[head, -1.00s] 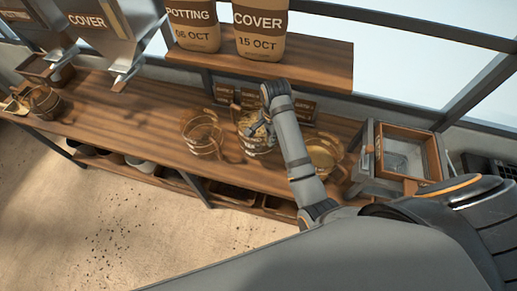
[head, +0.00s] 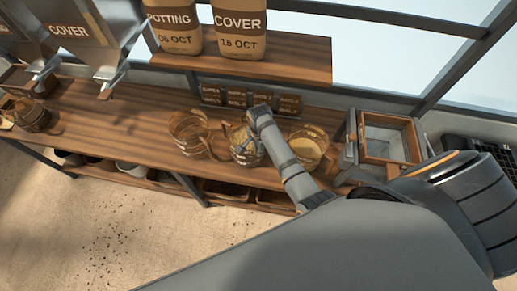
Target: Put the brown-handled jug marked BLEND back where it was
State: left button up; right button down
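Three see-through, brown-tinted jugs stand in a row on the wooden bench: a left jug (head: 185,134), a middle jug (head: 238,156) and a right jug (head: 303,154). No marking on them is readable, so I cannot tell which says BLEND. My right gripper (head: 247,144) is at the middle jug, its fingers against it and seemingly closed on it. The gripper and wrist hide part of this jug. It is upright and at or very near the bench top; contact is not clear. My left gripper is out of view.
Small brown label blocks (head: 237,98) stand behind the jugs. A wood-framed seeder box (head: 390,138) stands on the right. A raised shelf (head: 290,67) holds POTTING and COVER bags. Another jug (head: 30,116) stands far left; the bench (head: 120,125) between is clear.

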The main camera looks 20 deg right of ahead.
jog(key=shift+w, duration=0.15)
jog(key=c, duration=1.5)
grip_release()
jog(key=shift+s, duration=0.2)
notch_tip(320, 180, up, 12)
jog(key=b, duration=0.2)
jog(key=shift+s+b, duration=0.1)
jog(key=shift+b, duration=0.3)
